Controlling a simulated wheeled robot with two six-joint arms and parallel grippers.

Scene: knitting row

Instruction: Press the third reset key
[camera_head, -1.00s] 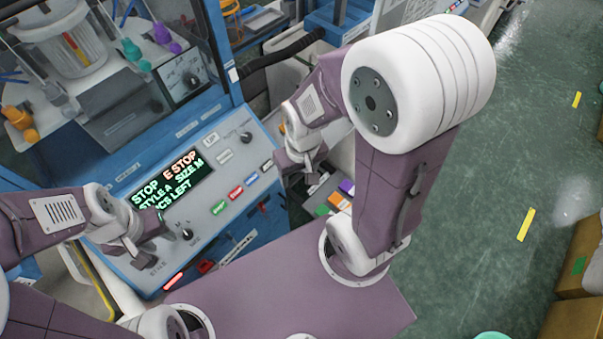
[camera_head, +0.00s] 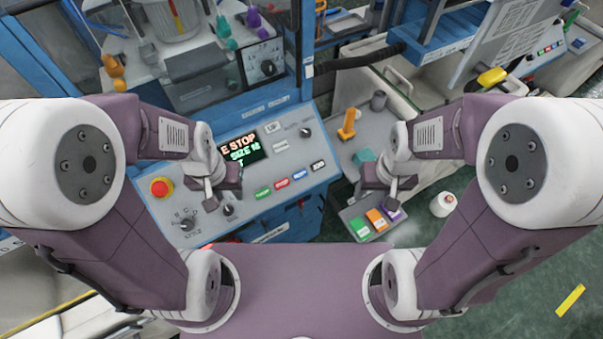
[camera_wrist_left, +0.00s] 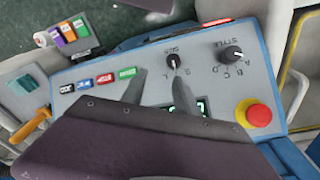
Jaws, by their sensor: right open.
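The control panel (camera_head: 285,205) of the blue machine carries a row of small keys: green (camera_head: 263,193), red (camera_head: 281,184), blue (camera_head: 299,174) and black (camera_head: 318,165). The row also shows in the left wrist view, with the blue key (camera_wrist_left: 84,84) between black and red. The key lettering is too small to read surely. My left gripper (camera_head: 218,198) is over the panel, left of the keys; in the left wrist view its two fingers (camera_wrist_left: 158,85) are apart and empty, beside the green key. My right gripper (camera_head: 383,200) is open, right of the panel, near a colored tray.
A red emergency button (camera_head: 161,187) and a black selector knob (camera_head: 185,222) are on the panel's left. A lit display (camera_head: 250,147) is partly hidden by my left gripper. A tray with green, orange (camera_head: 377,219) and purple blocks and a white spool (camera_head: 443,204) are at right.

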